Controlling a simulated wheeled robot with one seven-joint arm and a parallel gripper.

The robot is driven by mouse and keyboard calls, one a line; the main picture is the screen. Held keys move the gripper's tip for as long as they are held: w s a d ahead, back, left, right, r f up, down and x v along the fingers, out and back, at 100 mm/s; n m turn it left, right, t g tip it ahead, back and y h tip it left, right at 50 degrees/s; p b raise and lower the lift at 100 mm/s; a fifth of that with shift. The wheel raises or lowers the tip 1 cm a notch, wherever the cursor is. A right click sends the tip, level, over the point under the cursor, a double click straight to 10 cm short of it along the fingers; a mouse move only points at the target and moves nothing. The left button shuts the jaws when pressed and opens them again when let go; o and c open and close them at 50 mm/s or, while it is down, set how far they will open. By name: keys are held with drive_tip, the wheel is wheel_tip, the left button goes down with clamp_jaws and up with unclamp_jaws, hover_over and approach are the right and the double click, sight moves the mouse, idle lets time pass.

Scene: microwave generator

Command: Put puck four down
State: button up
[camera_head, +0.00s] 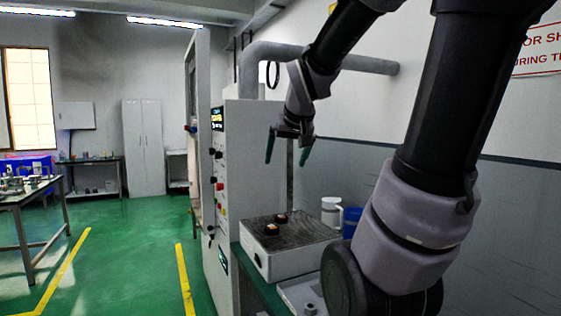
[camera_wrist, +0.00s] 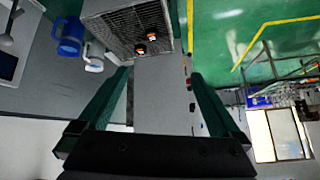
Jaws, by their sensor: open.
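Two small dark pucks with orange-brown marks sit on a box with a dark mesh top (camera_head: 309,257). The nearer puck (camera_head: 271,229) and the farther puck (camera_head: 281,217) are close together near its left side. The wrist view also shows one puck (camera_wrist: 140,49) and the other puck (camera_wrist: 151,37) on the mesh. I cannot tell which, if either, is puck four. My gripper (camera_head: 288,157) is open and empty, high above the box, with its green fingers spread apart. Its fingers also show in the wrist view (camera_wrist: 159,76), with nothing between them.
A tall grey cabinet (camera_head: 243,150) with a panel of knobs stands left of and behind the box. A white mug (camera_head: 331,211) and a blue mug (camera_head: 351,222) stand right of the box. A grey device (camera_head: 300,293) lies in front. Much of the mesh is free.

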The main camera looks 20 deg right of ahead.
drive_tip(key=s+a+y, duration=0.1)
drive_tip(key=s+a, duration=0.2)
drive_tip(key=s, duration=0.2)
drive_tip(key=s+a+r+g+y, duration=0.1)
drive_tip(key=s+a+y, duration=0.1)
drive_tip(key=s, duration=0.4)
drive_tip(key=shift+s+a+m, duration=0.3)
drive_tip(key=shift+a+m, duration=0.1)
drive_tip(key=shift+a, duration=0.45)
idle(0.7)
